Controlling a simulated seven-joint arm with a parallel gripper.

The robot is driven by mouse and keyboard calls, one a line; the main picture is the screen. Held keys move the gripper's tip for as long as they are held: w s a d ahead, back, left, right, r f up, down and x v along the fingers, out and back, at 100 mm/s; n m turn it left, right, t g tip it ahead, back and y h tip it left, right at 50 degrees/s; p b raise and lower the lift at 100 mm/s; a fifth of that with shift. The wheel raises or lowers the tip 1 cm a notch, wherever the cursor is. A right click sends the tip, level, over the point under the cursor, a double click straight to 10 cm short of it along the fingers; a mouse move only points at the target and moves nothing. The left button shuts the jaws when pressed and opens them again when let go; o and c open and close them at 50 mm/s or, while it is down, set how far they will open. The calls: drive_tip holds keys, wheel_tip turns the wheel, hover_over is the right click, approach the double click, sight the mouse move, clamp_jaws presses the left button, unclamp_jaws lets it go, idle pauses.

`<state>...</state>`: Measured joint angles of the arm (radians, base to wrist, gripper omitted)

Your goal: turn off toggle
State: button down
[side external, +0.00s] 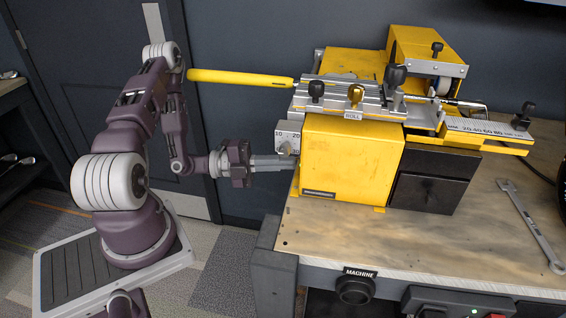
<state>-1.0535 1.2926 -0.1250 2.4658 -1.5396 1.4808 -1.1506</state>
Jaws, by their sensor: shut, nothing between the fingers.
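My gripper (294,162) is shut and empty, its long grey fingers pointing right. The tips reach the left end of the yellow machine (350,160), just below a small grey plate (289,132) marked 10 and 20 with a round knob (284,148). I cannot tell whether the tips touch the machine. At the bottom right, a dark switch box (455,299) on the bench front carries a small green light (474,310) and a red part (495,316), both at the frame's edge. I cannot tell for sure which part is the toggle.
A yellow-gripped club (240,77) sticks out left from the machine, above my gripper. A wrench (533,225) lies on the wooden bench (470,240) at right. A black knob (355,291) under a MACHINE label is on the bench front. The bench's front area is clear.

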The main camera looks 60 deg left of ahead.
drive_tip(key=shift+w+a+m+g+h, duration=0.1)
drive_tip(key=shift+a+m+g+h, duration=0.35)
drive_tip(key=shift+m+g+h, duration=0.35)
drive_tip(key=shift+w+a, duration=0.2)
drive_tip(key=shift+a, duration=0.25)
drive_tip(key=shift+w+a, duration=0.2)
drive_tip(key=shift+a, duration=0.25)
drive_tip(key=a, duration=1)
drive_tip(key=shift+w+f, duration=0.15)
drive_tip(key=shift+f, duration=0.2)
